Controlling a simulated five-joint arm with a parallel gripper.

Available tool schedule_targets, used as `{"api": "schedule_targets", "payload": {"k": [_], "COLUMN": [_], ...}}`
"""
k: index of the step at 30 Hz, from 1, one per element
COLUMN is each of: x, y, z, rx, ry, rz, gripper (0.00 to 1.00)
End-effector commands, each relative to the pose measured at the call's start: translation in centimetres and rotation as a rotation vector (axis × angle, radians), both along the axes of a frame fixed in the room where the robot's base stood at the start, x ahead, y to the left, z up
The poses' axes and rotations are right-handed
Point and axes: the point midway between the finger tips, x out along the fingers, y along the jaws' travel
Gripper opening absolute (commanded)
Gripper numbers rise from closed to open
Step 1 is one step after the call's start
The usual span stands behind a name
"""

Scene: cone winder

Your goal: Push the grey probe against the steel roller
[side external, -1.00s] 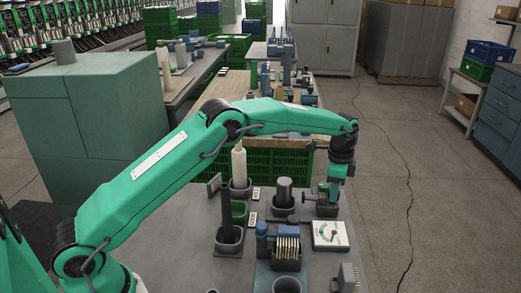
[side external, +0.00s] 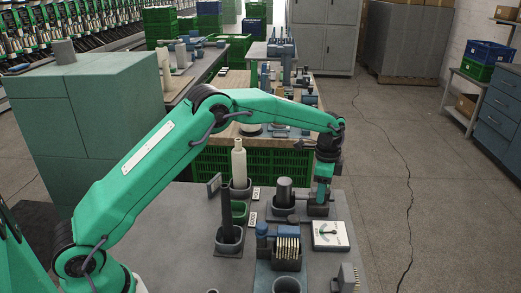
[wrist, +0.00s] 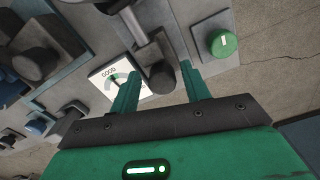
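A dark grey round-ended piece (wrist: 162,77), which looks like the probe, lies between my fingers in the wrist view. A lighter grey bar (wrist: 137,25) runs from it toward the top; it may be the steel roller, but I cannot tell surely. My gripper (wrist: 158,71) is open, its two green fingers on either side of the dark end, with a gap visible at each side. In the side view my gripper (side external: 322,198) points down at a dark block (side external: 318,210), which it partly hides. Contact between probe and roller cannot be made out.
A green button (wrist: 222,43) sits to the right there. A dark cylinder (side external: 284,189) stands in a holder to the left in the side view.

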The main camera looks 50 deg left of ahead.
Motion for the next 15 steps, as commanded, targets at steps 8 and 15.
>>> {"api": "schedule_targets", "payload": {"k": [8, 15], "x": [0.09, 0.16], "y": [-0.21, -0.25], "z": [-0.04, 0.83], "rx": [0.000, -0.001], "ry": [-0.004, -0.006], "rz": [-0.003, -0.004], "gripper": [0.52, 0.52]}}
